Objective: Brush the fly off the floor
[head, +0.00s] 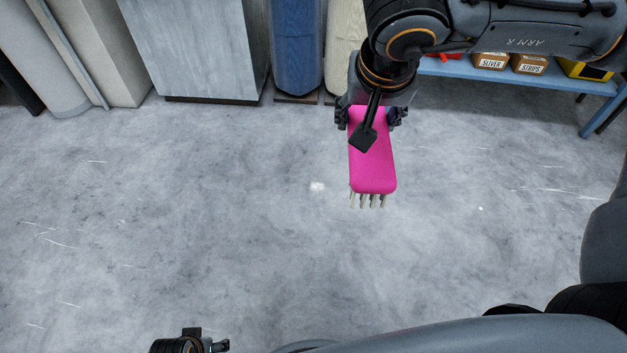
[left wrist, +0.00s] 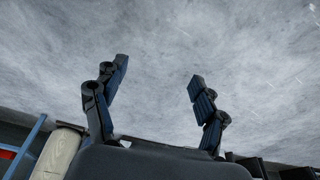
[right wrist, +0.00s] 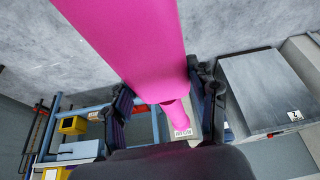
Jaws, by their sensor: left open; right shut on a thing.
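A pink brush (head: 373,165) with a row of pale bristles is in the head view's middle. My right gripper (head: 368,116) is shut on its handle end. The brush also fills much of the right wrist view (right wrist: 135,40). I cannot tell whether the bristles touch the floor. A small white tuft of fly (head: 317,187) lies on the floor just left of the brush, apart from it. Thin white strands (head: 60,243) lie scattered at left and right. My left gripper (left wrist: 155,80) is open and empty; only part shows at the head view's bottom edge.
The grey floor (head: 230,250) is clear in the middle. A grey cabinet (head: 195,45), a blue can (head: 297,45) and a cream can (head: 343,40) stand along the back. A blue bench (head: 520,77) at back right holds boxes marked SLIVER (head: 490,62) and STRIPS (head: 530,65).

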